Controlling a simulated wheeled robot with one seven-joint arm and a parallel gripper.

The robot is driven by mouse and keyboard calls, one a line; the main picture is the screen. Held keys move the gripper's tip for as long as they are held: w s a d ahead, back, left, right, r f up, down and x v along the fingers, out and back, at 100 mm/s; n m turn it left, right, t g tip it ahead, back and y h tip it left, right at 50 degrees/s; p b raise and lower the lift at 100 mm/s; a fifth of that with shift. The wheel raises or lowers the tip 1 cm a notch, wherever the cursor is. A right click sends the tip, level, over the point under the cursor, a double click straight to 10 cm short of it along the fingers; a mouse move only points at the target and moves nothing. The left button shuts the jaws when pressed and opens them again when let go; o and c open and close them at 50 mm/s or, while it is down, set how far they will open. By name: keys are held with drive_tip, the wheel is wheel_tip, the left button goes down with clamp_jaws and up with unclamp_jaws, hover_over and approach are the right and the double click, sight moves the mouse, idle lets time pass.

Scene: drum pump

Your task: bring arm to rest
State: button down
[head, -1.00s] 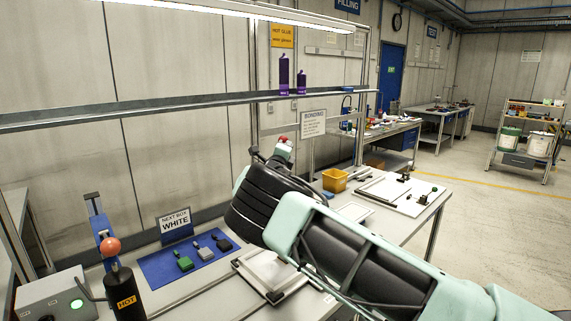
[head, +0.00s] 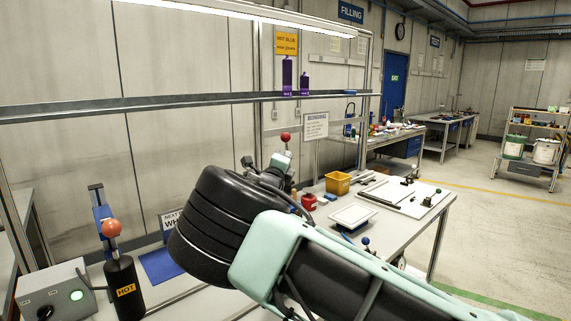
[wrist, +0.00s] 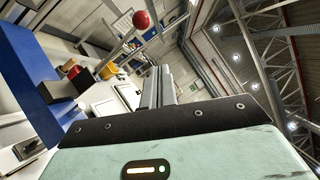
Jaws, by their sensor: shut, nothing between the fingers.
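My gripper (wrist: 158,88) shows in the wrist view, its two grey fingers together with nothing between them. It points away over the bench, clear of the things near it. My mint-green and black arm (head: 300,260) reaches across the lower middle of the head view, raised over the bench. In the head view I cannot make out the fingertips behind the arm.
The bench (head: 445,205) carries a yellow bin (head: 337,183), a red pot (head: 309,202), a white board (head: 405,196), an orange-topped black HOT tool (head: 124,285) and a control box (head: 55,292). A shelf (head: 200,104) runs above.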

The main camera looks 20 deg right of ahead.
idle(0.5)
drive_tip(key=s+d+f+m+g+b, duration=0.1)
drive_tip(key=s+d+f+m+g, duration=0.6)
drive_tip(key=s+f+m, duration=0.4)
drive_tip(key=s+a+f+m+g+y, duration=0.4)
drive_tip(key=s+a+f+m, duration=0.15)
drive_tip(key=s+m, duration=0.25)
drive_tip(key=s+a+m+g+y+b, duration=0.1)
drive_tip(key=s+a+m+y, duration=0.2)
drive_tip(key=s, duration=0.8)
drive_tip(key=s+a+r+m+g+y+b, duration=0.1)
drive_tip(key=s+a+m+g+y, duration=0.1)
drive_tip(key=s+a+m, duration=0.5)
drive_tip(key=s+a+m+g+y+b, duration=0.1)
drive_tip(key=s+a+m+y, duration=0.3)
drive_tip(key=s, duration=1.3)
drive_tip(key=a+m+g, duration=0.1)
drive_tip(key=a, duration=0.3)
drive_tip(key=shift+a+r+y, duration=0.15)
drive_tip(key=shift+r+y, duration=0.15)
